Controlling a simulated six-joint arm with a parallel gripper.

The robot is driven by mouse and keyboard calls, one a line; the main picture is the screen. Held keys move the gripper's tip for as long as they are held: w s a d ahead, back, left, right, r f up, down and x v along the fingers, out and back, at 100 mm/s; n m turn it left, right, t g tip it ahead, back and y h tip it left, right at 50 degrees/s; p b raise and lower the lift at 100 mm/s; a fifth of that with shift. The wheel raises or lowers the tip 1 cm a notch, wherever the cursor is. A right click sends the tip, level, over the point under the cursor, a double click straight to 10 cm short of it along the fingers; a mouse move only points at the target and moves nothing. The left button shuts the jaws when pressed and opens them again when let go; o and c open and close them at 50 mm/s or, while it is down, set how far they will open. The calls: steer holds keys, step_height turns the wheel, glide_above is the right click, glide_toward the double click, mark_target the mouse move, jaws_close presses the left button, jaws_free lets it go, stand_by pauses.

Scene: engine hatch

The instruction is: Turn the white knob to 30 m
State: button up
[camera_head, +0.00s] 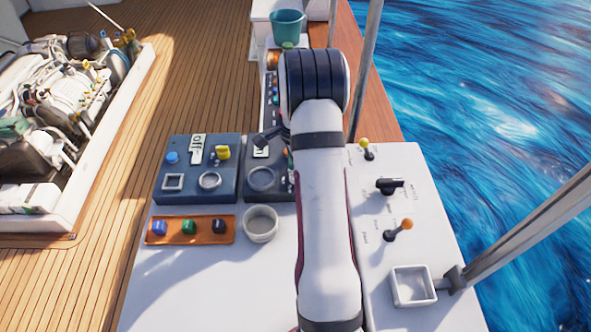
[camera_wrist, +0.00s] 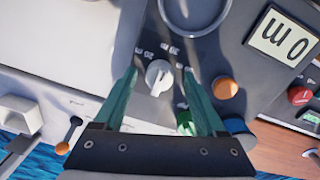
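A display (camera_wrist: 284,37) on the same panel reads 0 m, upside down in this view. In the head view my arm hides the knob and the fingertips; part of the display (camera_head: 260,152) shows beside it.
An orange button (camera_wrist: 224,88), a blue button (camera_wrist: 237,127) and a green part (camera_wrist: 185,122) lie close to the right finger. A round ring (camera_wrist: 194,8) is above the knob. A lever with an orange tip (camera_head: 407,224) and a black switch (camera_head: 390,186) stand right of my arm.

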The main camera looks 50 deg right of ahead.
step_height(320, 180, up, 16)
steer(key=shift+w+d, duration=0.15)
steer(key=shift+w, duration=0.2)
steer(key=shift+f, duration=0.1)
steer(key=s+a+r+n, duration=0.2)
steer(key=s+a+n, duration=0.15)
steer(key=a, duration=0.45)
steer(key=s+a+r+n+y, duration=0.15)
steer(key=a+n, duration=0.25)
steer(key=a, duration=0.5)
steer(key=s+a+r+n+h, duration=0.1)
steer(key=s+a+n, duration=0.25)
steer(key=a, duration=0.45)
steer(key=s+a+f+n+y, duration=0.1)
steer(key=s+a+f+n, duration=0.2)
steer(key=s+a+n, duration=0.4)
steer(key=s+a, duration=0.1)
steer(key=s, duration=0.3)
steer(key=shift+s+f+n, duration=0.25)
steer(key=shift+f+n, duration=0.05)
steer(key=shift+f, duration=0.05)
steer(key=shift+w, duration=0.15)
